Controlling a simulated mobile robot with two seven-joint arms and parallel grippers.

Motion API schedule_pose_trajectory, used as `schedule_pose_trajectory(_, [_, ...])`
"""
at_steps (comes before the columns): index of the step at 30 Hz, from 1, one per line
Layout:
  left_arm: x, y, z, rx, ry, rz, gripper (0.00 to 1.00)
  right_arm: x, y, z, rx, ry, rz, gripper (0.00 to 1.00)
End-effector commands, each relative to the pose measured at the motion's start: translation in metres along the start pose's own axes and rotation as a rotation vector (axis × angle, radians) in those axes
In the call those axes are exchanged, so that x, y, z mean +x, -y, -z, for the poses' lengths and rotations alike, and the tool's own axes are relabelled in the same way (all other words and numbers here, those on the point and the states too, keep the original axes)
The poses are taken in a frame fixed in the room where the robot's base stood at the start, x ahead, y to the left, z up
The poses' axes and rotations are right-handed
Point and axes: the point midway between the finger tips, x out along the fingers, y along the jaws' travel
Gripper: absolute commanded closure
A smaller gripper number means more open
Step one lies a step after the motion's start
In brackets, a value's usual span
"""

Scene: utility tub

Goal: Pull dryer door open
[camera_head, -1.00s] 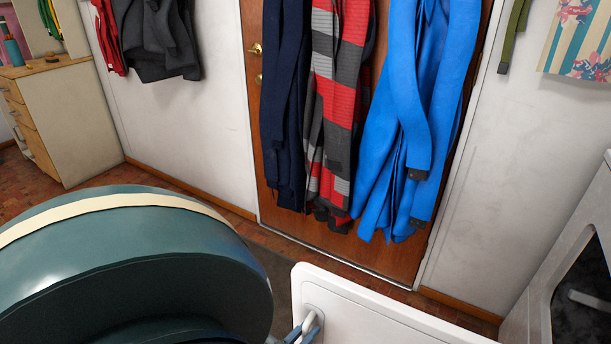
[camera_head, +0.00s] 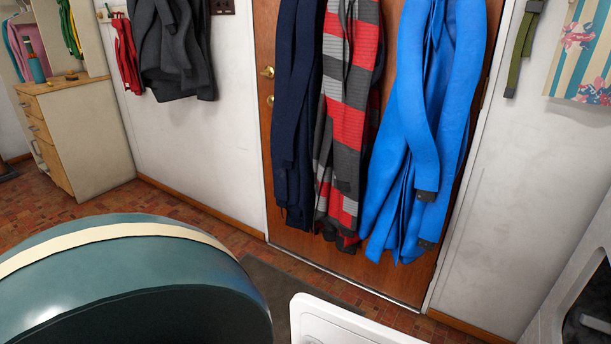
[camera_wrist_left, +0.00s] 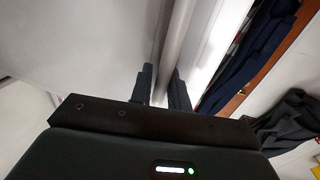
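The white dryer door (camera_head: 345,326) stands out from the machine at the bottom of the head view, with only its upper corner showing. The dryer (camera_head: 548,322) is at the right edge, with part of its dark opening visible. In the left wrist view, a pale bar that looks like the door handle (camera_wrist_left: 177,35) runs between the fingers of my left gripper (camera_wrist_left: 161,78). The fingers appear closed on it, against the broad white door surface (camera_wrist_left: 85,45). In the head view, the left gripper is below the frame. My right gripper is in neither view.
A brown wooden door (camera_head: 390,278) with hanging coats, including a blue one (camera_head: 425,130), stands behind. A drawer cabinet (camera_head: 85,140) is at the far left. A dark mat (camera_head: 290,290) lies on the brick-patterned floor, which is open at left.

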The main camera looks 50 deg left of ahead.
Motion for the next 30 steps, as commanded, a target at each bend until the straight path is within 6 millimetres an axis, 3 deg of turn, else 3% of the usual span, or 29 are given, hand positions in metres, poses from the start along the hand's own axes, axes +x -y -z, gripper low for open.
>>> schedule_pose_trajectory(8, [-0.015,0.001,-0.001,-0.001,0.004,0.002,0.82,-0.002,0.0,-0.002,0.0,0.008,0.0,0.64])
schedule_pose_trajectory(21, [-0.107,0.0,-0.001,0.0,0.004,0.0,0.82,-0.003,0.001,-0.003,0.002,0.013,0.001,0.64])
schedule_pose_trajectory(30, [-0.131,0.0,0.0,0.0,0.0,0.0,0.82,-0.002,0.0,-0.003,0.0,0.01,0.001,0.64])
